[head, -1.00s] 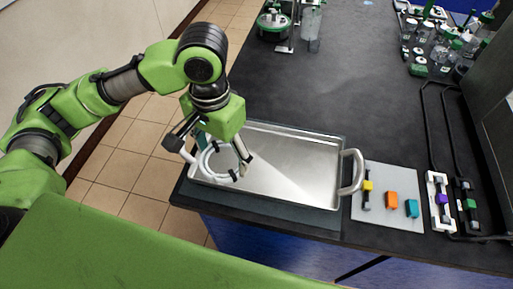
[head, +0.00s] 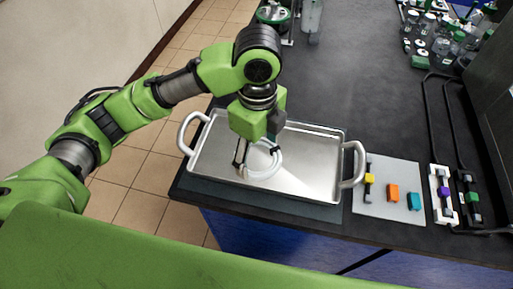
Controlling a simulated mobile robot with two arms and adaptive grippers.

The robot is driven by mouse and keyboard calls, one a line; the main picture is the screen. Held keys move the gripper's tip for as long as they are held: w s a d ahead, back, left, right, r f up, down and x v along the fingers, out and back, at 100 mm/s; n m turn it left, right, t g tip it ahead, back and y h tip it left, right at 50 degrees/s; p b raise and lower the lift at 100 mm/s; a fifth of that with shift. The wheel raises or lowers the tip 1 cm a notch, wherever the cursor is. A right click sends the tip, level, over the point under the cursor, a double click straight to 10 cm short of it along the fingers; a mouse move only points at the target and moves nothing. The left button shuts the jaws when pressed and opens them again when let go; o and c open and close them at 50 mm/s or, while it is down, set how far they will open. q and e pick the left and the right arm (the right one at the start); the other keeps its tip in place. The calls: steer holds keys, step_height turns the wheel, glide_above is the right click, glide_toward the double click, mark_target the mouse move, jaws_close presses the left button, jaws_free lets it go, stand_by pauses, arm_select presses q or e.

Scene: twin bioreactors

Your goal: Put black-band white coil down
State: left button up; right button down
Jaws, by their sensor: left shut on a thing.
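The white coil (head: 263,169) hangs from my left gripper (head: 256,150) over the metal tray (head: 312,178). A dark band shows on the coil's upper part, close to the fingers. The gripper points down and is shut on the coil. The coil's lower edge is at or just above the tray floor; I cannot tell whether it touches. My gripper body hides part of the coil and the tray's far left side. My right gripper is not in view.
The tray has a raised rim and two grey handles (head: 353,164). To its right is a light plate (head: 403,205) with yellow, orange and teal pieces (head: 414,202). Glassware (head: 440,45) stands at the back right. The tray's right half is empty.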

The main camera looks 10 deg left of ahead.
arm_select(q)
steer(key=w+a+f, duration=0.2)
steer(key=w, duration=0.1)
steer(key=w+a+f+p, duration=0.1)
steer(key=w+a+f, duration=0.1)
steer(key=w+f, duration=0.1)
steer(key=w+a+f+p, duration=0.1)
steer(key=w+a+f, duration=0.2)
steer(key=shift+w, duration=0.15)
steer(key=shift+w+a+f, duration=0.25)
steer(key=shift+w+f, duration=0.1)
steer(key=shift+f, duration=0.2)
step_height(320, 180, down, 3)
steer(key=shift+w+a+r+p, duration=0.1)
steer(key=shift+p, duration=0.85)
steer(key=shift+f, duration=0.25)
steer(key=shift+f, duration=0.2)
steer(key=o, duration=1.1)
